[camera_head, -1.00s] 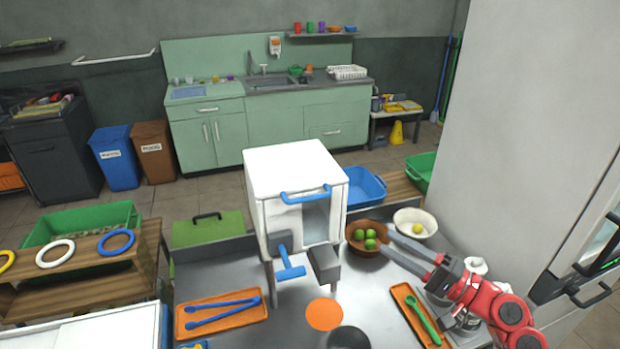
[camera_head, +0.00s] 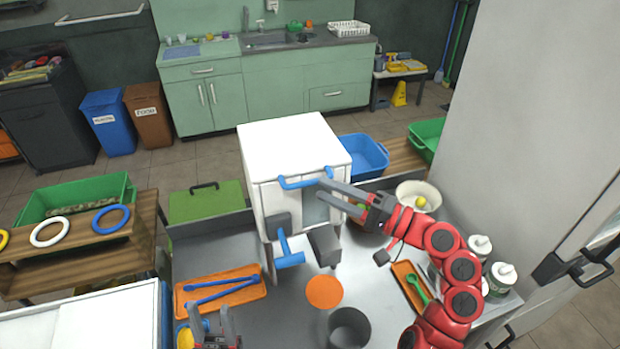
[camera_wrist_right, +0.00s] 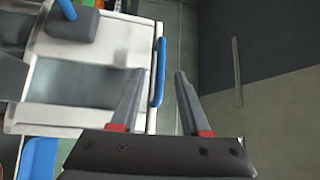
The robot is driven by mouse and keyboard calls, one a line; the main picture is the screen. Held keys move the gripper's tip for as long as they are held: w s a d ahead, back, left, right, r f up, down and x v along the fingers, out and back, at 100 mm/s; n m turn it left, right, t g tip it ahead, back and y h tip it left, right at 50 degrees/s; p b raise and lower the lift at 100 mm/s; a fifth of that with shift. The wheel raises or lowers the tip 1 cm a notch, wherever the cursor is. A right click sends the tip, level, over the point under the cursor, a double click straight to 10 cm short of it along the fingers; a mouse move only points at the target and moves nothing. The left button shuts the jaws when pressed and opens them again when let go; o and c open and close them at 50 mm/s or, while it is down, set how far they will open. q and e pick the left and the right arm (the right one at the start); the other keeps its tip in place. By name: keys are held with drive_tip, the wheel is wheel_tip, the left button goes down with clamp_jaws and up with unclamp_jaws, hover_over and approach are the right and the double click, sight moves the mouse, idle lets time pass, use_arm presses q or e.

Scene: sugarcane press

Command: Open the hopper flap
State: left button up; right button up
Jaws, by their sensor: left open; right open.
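The white press (camera_head: 290,150) stands in the middle of the work table. A blue bar handle (camera_head: 305,181) runs along its upper front edge; the white top behind it looks shut. My right gripper (camera_head: 324,194) is open at the right end of this handle. In the right wrist view the blue handle (camera_wrist_right: 160,72) shows between the two open fingers (camera_wrist_right: 159,76); I cannot tell whether they touch it. A blue T-shaped crank (camera_head: 287,250) is on the press front. My left gripper (camera_head: 213,315) is open and empty at the bottom edge, near the orange tray.
An orange tray (camera_head: 212,293) with blue tongs lies at left. A dark cup (camera_head: 348,328) and an orange disc (camera_head: 324,291) are in front. A cream bowl (camera_head: 431,199) and white bottles (camera_head: 500,278) stand at right. A blue bin (camera_head: 362,156) sits behind the press.

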sight(310, 180)
drive_tip(key=shift+x, duration=2.35)
drive_tip(key=shift+c, duration=0.3)
clamp_jaws()
